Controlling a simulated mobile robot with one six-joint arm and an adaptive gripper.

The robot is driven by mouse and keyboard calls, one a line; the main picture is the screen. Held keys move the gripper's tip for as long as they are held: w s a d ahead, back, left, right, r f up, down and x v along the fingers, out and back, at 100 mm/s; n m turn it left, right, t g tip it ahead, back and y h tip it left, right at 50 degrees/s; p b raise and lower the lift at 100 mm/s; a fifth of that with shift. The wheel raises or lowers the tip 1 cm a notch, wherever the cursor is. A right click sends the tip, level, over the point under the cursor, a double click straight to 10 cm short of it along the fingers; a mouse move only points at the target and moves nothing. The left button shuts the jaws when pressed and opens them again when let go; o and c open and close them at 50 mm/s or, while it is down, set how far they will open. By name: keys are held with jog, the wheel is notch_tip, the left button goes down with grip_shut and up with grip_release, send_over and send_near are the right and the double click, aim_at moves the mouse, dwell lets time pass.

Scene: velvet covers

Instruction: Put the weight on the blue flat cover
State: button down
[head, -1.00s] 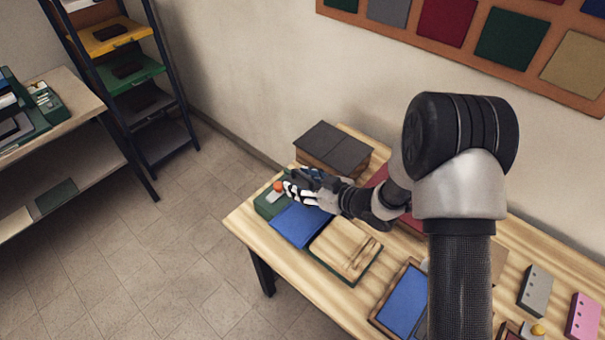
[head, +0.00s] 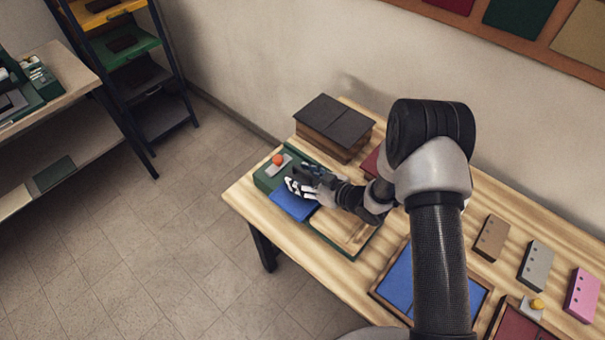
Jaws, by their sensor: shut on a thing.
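My gripper (head: 297,187) is over the blue flat cover (head: 291,207) at the left end of the table. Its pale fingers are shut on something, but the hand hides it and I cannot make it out. The blue cover lies flat in a green-edged case, beside a pale wooden panel. The gripper and wrist hide its far right part. I cannot tell whether the fingers touch it. A grey plate with an orange knob (head: 277,160) sits on the green part behind the cover, apart from my fingers. I cannot tell for certain which thing is the weight.
A dark-topped wooden box (head: 335,126) stands behind, near the wall. Other blue panels (head: 400,281) lie in a wooden frame, partly behind my arm. A grey plate with a yellow knob (head: 537,304) and brown, grey and pink blocks (head: 582,294) are at the right.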

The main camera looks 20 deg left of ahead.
jog(key=shift+w+r, duration=0.1)
jog(key=shift+r, duration=0.05)
jog(key=c, duration=1.2)
grip_release()
jog(key=shift+f, duration=0.2)
jog(key=o, duration=0.5)
